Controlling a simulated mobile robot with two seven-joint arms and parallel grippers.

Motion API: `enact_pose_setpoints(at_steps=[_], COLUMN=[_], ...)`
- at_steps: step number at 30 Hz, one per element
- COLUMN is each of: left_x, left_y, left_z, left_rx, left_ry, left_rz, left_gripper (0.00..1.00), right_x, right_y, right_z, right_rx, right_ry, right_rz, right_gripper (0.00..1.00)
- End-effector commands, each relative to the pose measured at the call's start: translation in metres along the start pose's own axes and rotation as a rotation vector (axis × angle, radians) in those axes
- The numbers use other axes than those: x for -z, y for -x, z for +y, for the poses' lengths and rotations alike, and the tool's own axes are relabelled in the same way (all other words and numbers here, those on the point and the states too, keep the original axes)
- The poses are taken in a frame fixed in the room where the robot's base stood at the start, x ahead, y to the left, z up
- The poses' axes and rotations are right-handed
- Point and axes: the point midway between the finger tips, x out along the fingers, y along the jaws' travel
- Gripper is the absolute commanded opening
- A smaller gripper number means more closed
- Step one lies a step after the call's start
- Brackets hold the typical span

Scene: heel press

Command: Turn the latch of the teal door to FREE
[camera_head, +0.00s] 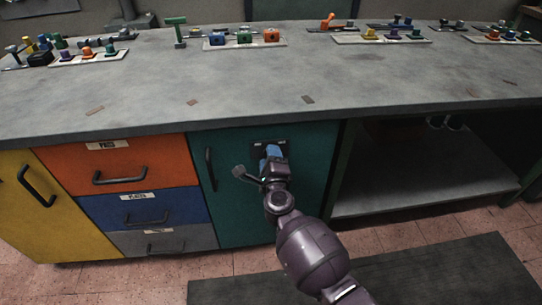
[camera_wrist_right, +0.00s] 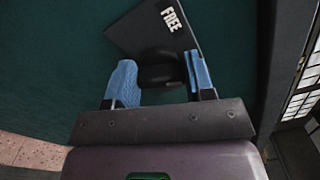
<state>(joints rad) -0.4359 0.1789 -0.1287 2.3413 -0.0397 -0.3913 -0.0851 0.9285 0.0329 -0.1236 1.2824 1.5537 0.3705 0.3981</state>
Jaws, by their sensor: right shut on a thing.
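The teal door (camera_head: 228,210) is in the cabinet under the bench, with a dark vertical handle (camera_head: 211,169) on its left side. A dark latch plate (camera_head: 284,146) sits near the top of the door; in the right wrist view it carries the white word FREE (camera_wrist_right: 172,18). My right gripper (camera_head: 270,158) is at the plate, its blue fingers (camera_wrist_right: 163,82) on both sides of the black latch knob (camera_wrist_right: 160,70) and shut on it. The latch's exact pointing direction is hard to tell because my gripper covers part of it. My left gripper is not in view.
Orange (camera_head: 120,165), blue (camera_head: 145,207) and grey drawers with dark handles are left of the teal door, and a yellow door (camera_head: 42,205) is farther left. An open shelf (camera_head: 420,180) is to the right. The grey benchtop (camera_head: 250,85) overhangs above, with coloured parts at its back.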

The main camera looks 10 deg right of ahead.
Motion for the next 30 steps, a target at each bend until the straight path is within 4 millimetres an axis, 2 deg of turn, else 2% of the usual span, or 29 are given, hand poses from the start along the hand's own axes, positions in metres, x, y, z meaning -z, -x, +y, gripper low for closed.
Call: enact_pose_setpoints(at_steps=[1,17,30], left_x=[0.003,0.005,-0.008], left_y=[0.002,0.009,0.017], left_z=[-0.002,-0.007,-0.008], left_rx=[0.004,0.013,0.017], left_ry=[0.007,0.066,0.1], left_rz=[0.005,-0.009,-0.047], left_gripper=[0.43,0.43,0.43], right_x=[-0.003,-0.002,0.0], right_y=[-0.002,-0.001,-0.001], right_z=[-0.007,-0.002,0.002], right_rx=[0.006,0.004,0.002], right_ry=[0.046,0.548,0.934], right_rz=[-0.001,0.001,0.001], right_gripper=[0.25,0.25,0.25])
